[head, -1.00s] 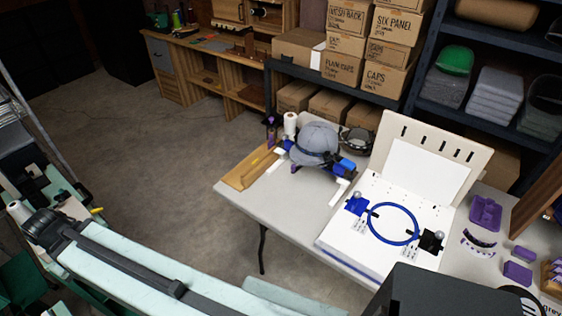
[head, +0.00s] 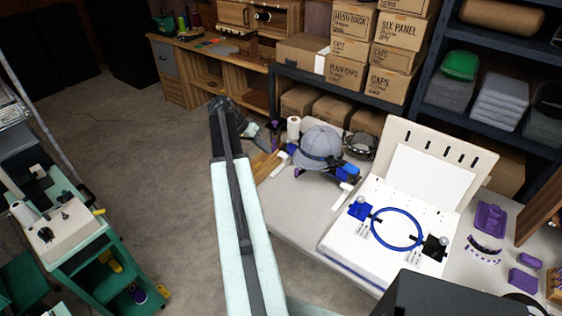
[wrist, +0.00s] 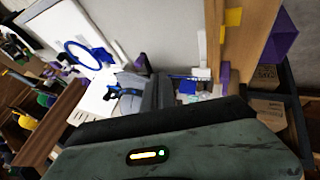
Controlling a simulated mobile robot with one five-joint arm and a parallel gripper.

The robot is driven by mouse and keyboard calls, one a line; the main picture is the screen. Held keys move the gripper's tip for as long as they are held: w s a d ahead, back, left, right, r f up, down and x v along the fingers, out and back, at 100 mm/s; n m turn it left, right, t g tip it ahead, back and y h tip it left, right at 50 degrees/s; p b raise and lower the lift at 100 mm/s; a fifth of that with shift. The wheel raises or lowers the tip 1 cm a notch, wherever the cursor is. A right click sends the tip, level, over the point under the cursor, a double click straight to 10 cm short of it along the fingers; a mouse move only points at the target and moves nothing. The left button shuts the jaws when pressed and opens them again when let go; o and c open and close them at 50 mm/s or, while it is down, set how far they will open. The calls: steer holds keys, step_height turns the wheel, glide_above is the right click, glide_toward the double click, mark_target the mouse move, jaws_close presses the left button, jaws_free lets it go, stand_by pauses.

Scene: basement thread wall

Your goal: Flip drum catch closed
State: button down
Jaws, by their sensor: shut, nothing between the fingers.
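A grey cap (head: 318,141) with a dark blue band sits on a blue and white holder (head: 350,170) at the table's left part. The holder is probably the drum, mostly covered by the cap. I cannot make out its catch. The cap (wrist: 132,82) also shows in the wrist view, partly hidden behind my fingers. My gripper (wrist: 160,82) is shut and empty, with its fingers pointing toward the cap area.
A white board with a blue hoop (head: 372,230) lies right of the cap. A white roll (head: 293,128) and a wooden board (head: 266,164) are on the cap's left. Purple parts (head: 491,217) lie at the table's right. Shelves with boxes (head: 392,85) stand behind. Open floor lies left.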

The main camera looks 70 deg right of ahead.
steer(key=s+d+f+b, duration=0.2)
steer(key=s+f+b, duration=0.5)
steer(key=s+f, duration=0.1)
steer(key=shift+s, duration=0.45)
steer(key=shift+w, duration=0.1)
